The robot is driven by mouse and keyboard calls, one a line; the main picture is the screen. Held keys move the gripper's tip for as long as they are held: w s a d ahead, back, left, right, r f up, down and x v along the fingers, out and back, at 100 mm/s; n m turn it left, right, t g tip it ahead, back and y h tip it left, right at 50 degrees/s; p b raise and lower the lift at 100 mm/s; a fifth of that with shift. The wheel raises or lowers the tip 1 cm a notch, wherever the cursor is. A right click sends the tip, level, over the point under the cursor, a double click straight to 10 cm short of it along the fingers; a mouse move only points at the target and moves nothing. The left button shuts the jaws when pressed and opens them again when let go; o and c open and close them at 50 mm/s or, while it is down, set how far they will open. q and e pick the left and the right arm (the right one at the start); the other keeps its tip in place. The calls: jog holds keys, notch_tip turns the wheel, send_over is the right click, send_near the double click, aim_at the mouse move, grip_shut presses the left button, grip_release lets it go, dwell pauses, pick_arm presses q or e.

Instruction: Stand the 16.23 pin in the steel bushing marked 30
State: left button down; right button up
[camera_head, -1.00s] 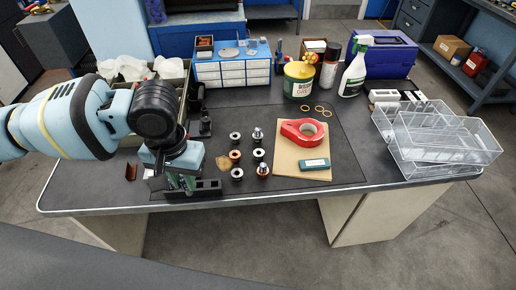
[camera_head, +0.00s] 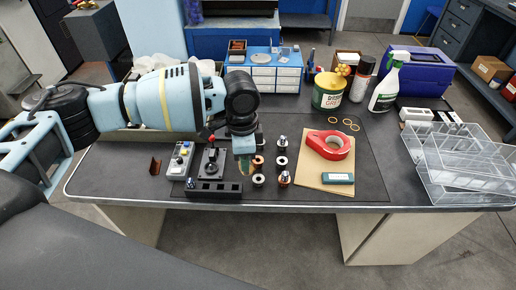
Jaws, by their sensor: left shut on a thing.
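My left gripper (camera_head: 243,163) points down just left of the bushings, in front of the back left one, which it hides. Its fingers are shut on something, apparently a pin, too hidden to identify. Steel-and-black bushings (camera_head: 281,161) (camera_head: 258,180) stand with empty-looking bores. A copper-coloured bushing (camera_head: 258,160) stands beside the gripper. A pin (camera_head: 283,140) stands in the back right bushing, and another pin (camera_head: 285,176) in the front right copper-coloured one. The bushing markings are too small to read. My right gripper is not in view.
A dark slotted rack (camera_head: 213,188) with a pin at its left end, a black fixture (camera_head: 212,165) and a grey button box (camera_head: 180,160) lie left of the bushings.

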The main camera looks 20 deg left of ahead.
pick_arm(q)
jog(key=w+d+f+m, duration=0.1)
jog(key=w+f+m, duration=0.1)
jog(key=w+m, duration=0.3)
jog(key=m, duration=0.2)
jog(key=shift+w+d+m, duration=0.3)
jog(key=shift+d+m, duration=0.05)
jog(key=shift+m, duration=0.05)
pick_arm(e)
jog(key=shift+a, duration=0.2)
pick_arm(q)
jog(key=shift+f, duration=0.1)
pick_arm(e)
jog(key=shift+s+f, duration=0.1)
